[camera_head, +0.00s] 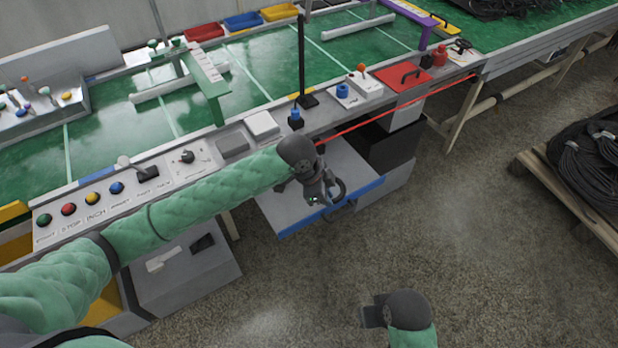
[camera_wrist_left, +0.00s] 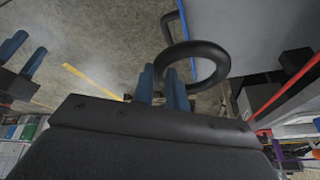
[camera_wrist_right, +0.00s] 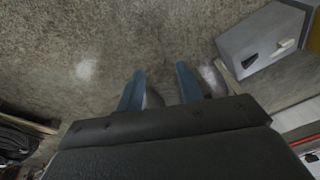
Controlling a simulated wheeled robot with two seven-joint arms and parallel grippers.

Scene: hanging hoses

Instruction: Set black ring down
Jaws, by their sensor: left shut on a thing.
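The black ring (camera_wrist_left: 225,64) is a thick round loop in the left wrist view. My left gripper (camera_wrist_left: 159,76) is shut on one side of it, with the blue fingers close together. In the head view the left gripper (camera_head: 322,198) holds the ring (camera_head: 341,188) over the blue front edge of a pulled-out tray (camera_head: 290,225), but I cannot tell its height. The ring appears clear of any surface. My right gripper (camera_head: 372,312) is low over the floor, and its fingers (camera_wrist_right: 160,88) are apart with nothing between them.
A dark bent handle (camera_wrist_left: 167,28) is beside the ring in the left wrist view. The green-topped workbench (camera_head: 270,75) stands behind, with a control panel, buttons and a black post (camera_head: 301,60). A red cord (camera_head: 400,108) runs along its front. Coiled hoses (camera_head: 590,150) lie on a pallet at right.

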